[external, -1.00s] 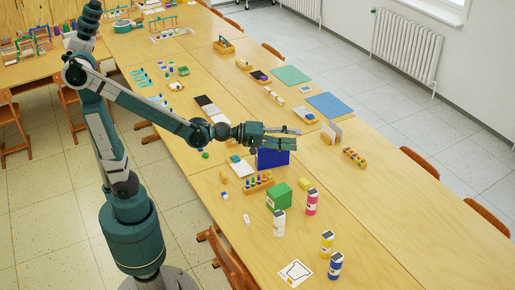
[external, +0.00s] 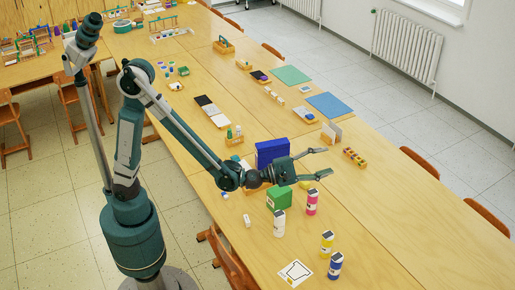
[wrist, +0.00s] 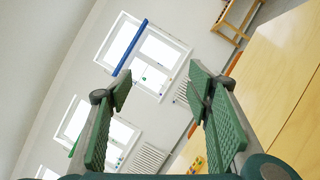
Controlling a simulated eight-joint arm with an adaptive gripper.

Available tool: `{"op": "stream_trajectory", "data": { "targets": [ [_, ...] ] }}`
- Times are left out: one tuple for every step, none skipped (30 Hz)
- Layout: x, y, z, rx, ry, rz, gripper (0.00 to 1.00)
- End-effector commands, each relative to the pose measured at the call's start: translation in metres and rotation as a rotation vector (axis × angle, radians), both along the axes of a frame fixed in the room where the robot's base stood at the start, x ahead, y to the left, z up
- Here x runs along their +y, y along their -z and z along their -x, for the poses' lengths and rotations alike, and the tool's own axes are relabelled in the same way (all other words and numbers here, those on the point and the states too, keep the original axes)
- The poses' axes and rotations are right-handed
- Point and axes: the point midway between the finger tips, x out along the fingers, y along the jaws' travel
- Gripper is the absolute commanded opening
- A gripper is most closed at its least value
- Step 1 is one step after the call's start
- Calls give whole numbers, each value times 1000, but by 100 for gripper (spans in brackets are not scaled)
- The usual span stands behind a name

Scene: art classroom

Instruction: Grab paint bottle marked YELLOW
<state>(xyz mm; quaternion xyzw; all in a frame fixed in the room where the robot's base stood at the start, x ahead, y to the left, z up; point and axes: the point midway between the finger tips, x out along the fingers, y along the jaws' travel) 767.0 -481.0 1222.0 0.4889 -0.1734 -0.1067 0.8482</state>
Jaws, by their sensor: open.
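The yellow paint bottle (external: 327,243) stands upright on the table in the external view, toward the front right. My gripper (external: 325,163) is open and empty above the table, behind and above the pink bottle (external: 312,203), well apart from the yellow one. In the wrist view, my gripper's green finger pads (wrist: 163,115) are spread with nothing between them. The wrist view shows windows and a wall, with no paint bottle. The bottle's lettering is too small to read.
A blue bottle (external: 335,266) stands close to the yellow one. A white bottle (external: 279,223), a green box (external: 279,198) and a blue box (external: 271,151) stand near my arm. A card with a bottle outline (external: 295,273) lies at the front. The table right of the bottles is clear.

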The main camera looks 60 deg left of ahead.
Motion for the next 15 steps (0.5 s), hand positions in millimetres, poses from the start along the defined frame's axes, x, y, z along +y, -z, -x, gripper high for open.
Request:
{"op": "stream_trajectory", "data": {
  "targets": [
    [-9,8,0,8,-2,38,50],
    [-13,12,0,14,-4,64,50],
    [-17,18,0,21,-9,97,50],
    [-21,22,0,28,-12,123,50],
    [-25,27,0,34,-15,148,50],
    [-29,33,1,42,-20,181,50],
    [-32,38,1,49,-23,206,50],
    [-36,43,1,56,-26,231,50],
    [-41,51,3,65,-31,264,50],
    [-43,56,3,71,-36,288,50],
    [-47,62,4,79,-40,312,50],
    [-51,70,5,88,-44,345,50],
    [-54,76,6,96,-48,368,50],
    [-56,82,7,103,-53,393,50],
    [-61,91,9,112,-59,424,50]
  ]
}}
